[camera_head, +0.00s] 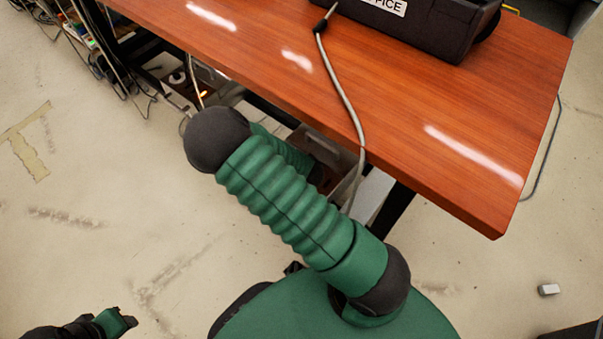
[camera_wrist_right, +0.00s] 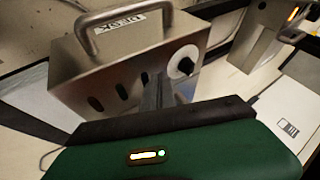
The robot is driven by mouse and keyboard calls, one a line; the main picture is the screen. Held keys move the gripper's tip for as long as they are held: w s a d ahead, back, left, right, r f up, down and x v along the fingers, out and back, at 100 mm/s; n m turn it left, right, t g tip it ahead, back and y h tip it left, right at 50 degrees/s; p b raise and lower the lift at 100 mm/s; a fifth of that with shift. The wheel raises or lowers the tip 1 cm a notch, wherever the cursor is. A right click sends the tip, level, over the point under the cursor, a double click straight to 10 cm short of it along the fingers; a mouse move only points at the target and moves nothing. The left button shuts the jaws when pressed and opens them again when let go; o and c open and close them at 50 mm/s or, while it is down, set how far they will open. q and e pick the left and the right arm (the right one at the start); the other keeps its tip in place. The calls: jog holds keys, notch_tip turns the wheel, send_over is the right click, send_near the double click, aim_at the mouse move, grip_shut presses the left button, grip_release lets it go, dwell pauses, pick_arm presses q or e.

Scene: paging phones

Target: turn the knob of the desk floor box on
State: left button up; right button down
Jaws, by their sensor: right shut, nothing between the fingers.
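The desk floor box (camera_wrist_right: 135,65) is a metal box with a slanted top, a bar handle, dark slots and a label reading DESK, in the right wrist view.
The wooden desk (camera_head: 390,95) overhangs the work area, with a dark device (camera_head: 410,25) on top. A grey cable (camera_head: 340,85) hangs over its edge. Another metal box (camera_wrist_right: 245,45) with an orange light stands to the right. Cables lie at the far left.

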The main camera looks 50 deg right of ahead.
jog(key=w, duration=0.2)
jog(key=w+b, duration=0.1)
jog(key=shift+w+f, duration=0.25)
jog(key=shift+w, duration=0.15)
jog(key=shift+w+r, duration=0.1)
jog(key=shift+w, duration=0.15)
pick_arm(q)
jog(key=shift+s+x, duration=0.25)
jog(key=shift+x, duration=0.8)
jog(key=shift+r, duration=0.15)
pick_arm(e)
jog(key=shift+w+r+m, duration=0.1)
jog(key=shift+w+m, duration=0.05)
jog(key=shift+m, duration=0.15)
